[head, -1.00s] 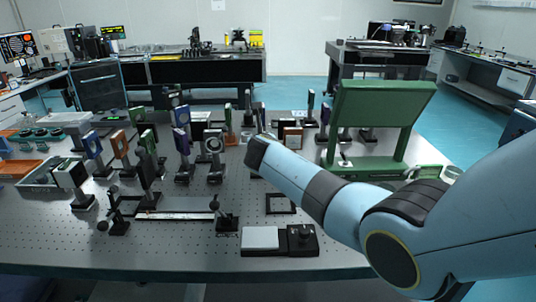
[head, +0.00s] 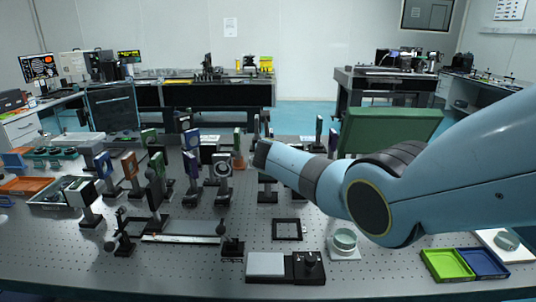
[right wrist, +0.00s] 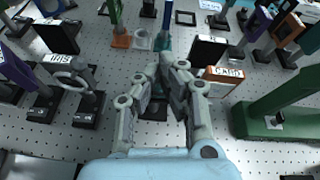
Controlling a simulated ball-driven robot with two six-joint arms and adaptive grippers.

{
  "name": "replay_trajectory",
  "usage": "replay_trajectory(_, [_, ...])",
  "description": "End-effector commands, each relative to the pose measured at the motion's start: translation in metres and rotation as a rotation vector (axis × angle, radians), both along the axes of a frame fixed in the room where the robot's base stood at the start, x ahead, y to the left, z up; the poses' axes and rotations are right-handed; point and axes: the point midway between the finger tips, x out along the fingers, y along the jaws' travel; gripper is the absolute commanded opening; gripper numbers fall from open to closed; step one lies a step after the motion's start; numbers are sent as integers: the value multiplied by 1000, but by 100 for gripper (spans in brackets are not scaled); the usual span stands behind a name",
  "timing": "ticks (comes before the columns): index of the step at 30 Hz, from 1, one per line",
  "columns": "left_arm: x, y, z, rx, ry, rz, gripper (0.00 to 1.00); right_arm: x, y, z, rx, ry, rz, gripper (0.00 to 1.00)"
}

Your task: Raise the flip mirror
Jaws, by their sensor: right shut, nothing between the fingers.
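I cannot tell for certain which mount is the flip mirror. My right gripper (right wrist: 168,65) is shut and empty in the right wrist view, its fingertips together above the optical table. Just beyond the tips is a dark teal upright piece (right wrist: 163,43); I cannot tell whether they touch. A black base (right wrist: 153,110) shows below the fingers. In the head view my right arm reaches in from the right and hides the gripper. My left gripper is not in view.
An iris-like ring mount (right wrist: 72,78) stands left of the gripper. A large green frame (right wrist: 275,115) stands to the right. In the head view, green (head: 447,265) and blue (head: 483,262) trays lie at the front right.

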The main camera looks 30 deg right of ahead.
Motion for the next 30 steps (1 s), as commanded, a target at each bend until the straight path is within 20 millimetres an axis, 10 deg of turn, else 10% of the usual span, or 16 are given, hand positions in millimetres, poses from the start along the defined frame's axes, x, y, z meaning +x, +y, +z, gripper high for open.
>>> replay_trajectory(30, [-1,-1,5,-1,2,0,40,21,-13,6,69,112,0,0])
